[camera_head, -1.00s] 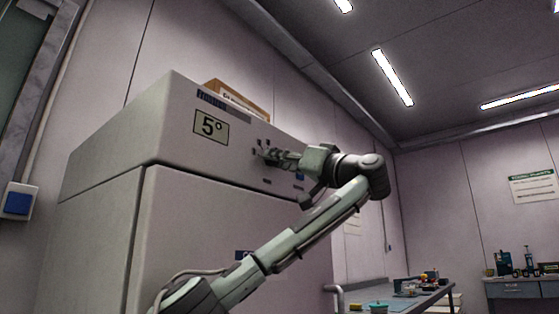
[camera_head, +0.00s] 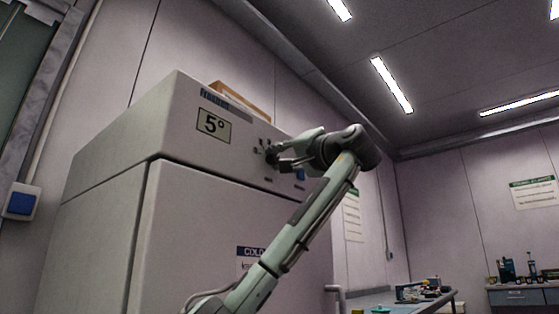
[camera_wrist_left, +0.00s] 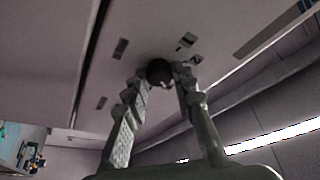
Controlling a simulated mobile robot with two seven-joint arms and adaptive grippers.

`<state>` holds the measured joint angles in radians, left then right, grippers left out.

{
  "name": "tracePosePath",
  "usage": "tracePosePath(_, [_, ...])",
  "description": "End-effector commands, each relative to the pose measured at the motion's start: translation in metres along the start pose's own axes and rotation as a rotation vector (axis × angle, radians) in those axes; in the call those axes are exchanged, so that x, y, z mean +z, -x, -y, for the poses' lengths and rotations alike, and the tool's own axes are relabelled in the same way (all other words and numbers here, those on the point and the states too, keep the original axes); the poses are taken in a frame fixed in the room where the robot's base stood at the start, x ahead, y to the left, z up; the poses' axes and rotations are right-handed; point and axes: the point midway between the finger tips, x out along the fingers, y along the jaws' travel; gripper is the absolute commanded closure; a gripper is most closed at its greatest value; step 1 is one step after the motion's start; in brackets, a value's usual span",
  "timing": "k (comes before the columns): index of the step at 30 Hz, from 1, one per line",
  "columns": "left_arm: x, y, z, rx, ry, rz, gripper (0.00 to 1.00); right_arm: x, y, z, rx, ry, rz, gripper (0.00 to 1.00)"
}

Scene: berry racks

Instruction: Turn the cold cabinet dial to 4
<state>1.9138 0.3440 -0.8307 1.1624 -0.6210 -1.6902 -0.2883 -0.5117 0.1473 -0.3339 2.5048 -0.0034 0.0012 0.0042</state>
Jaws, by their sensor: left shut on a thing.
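The cold cabinet (camera_head: 110,160) is a tall pale unit with a display reading 5° (camera_head: 213,125) on its upper front panel. The dial is a dark round knob (camera_wrist_left: 159,71) on that panel, ringed by small dark marks. My left gripper (camera_head: 274,155) is at the panel, and in the left wrist view (camera_wrist_left: 160,80) its two fingers close on the sides of the knob. In the head view the fingers mostly hide the dial, and I cannot read which mark it points to. My right gripper is not in view.
A blue square (camera_head: 300,175) sits on the panel right of the dial, close to my wrist. A box (camera_head: 240,98) lies on top of the cabinet. A table with items (camera_head: 400,296) stands at lower right. A blue wall switch (camera_head: 20,203) is at left.

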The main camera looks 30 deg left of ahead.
Motion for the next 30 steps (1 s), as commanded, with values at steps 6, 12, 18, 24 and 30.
tracePosePath(6, [-0.0007,0.0010,-0.0001,0.037,-0.083,-0.001,1.00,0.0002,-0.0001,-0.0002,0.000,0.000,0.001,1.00])
tracePosePath(12, [-0.0005,0.0008,0.0001,0.049,-0.116,0.000,1.00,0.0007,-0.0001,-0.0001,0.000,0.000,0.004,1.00])
tracePosePath(18, [-0.0004,0.0008,0.0002,0.051,-0.121,0.000,1.00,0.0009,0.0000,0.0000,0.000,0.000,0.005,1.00])
tracePosePath(24, [-0.0004,0.0008,0.0002,0.050,-0.120,0.000,1.00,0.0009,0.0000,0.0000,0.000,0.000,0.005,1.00])
tracePosePath(30, [-0.0004,0.0006,0.0004,0.050,-0.120,0.000,0.54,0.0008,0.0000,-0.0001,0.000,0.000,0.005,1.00])
